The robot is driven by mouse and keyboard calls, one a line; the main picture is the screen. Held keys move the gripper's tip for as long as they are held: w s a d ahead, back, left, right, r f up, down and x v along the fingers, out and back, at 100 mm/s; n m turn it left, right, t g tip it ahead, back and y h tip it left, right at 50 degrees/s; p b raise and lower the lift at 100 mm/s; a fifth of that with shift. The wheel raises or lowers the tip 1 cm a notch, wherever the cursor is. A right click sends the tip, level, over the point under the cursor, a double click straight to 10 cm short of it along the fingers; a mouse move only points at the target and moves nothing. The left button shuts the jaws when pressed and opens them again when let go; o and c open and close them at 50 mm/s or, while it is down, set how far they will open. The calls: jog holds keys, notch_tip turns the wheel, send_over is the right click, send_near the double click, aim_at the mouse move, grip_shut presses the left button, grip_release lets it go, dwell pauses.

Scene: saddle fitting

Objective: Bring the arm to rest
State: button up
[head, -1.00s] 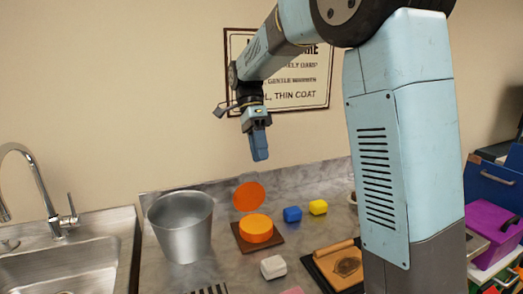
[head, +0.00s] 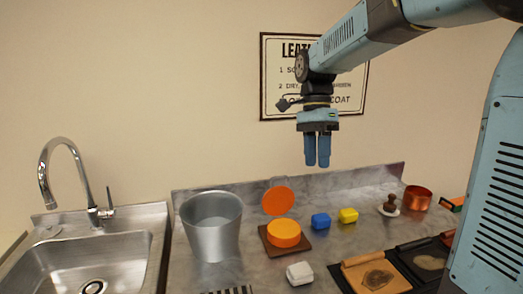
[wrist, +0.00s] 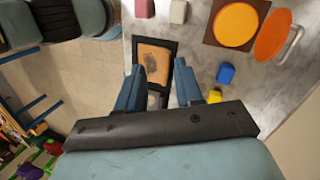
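My gripper (head: 317,150) hangs above the worktop with its two blue fingers pointing down. It is well clear of everything below it. In the wrist view, my gripper (wrist: 157,88) has its fingers apart with nothing between them. Below lies the worktop (head: 345,245). Part of my arm crosses the upper right of the head view and hides some of the wall sign.
On the worktop stand a metal bucket (head: 211,240), an orange tin (head: 284,234) with a raised orange disc (head: 278,201), blue (head: 320,221) and yellow (head: 348,215) blocks, a white block (head: 300,273), a leather piece (head: 377,279) and a copper pot (head: 417,198). A sink (head: 100,262) is left.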

jog(key=s+d+f+n+t, duration=0.1)
jog(key=s+d+n+t, duration=0.3)
jog(key=s+n, duration=0.2)
jog(key=s+d+f+n+t, duration=0.1)
jog(key=s+d+n+t, duration=0.4)
jog(key=s, duration=0.5)
jog(key=shift+d+f+n, duration=0.15)
jog(key=shift+f+n, duration=0.1)
jog(key=shift+n, duration=0.35)
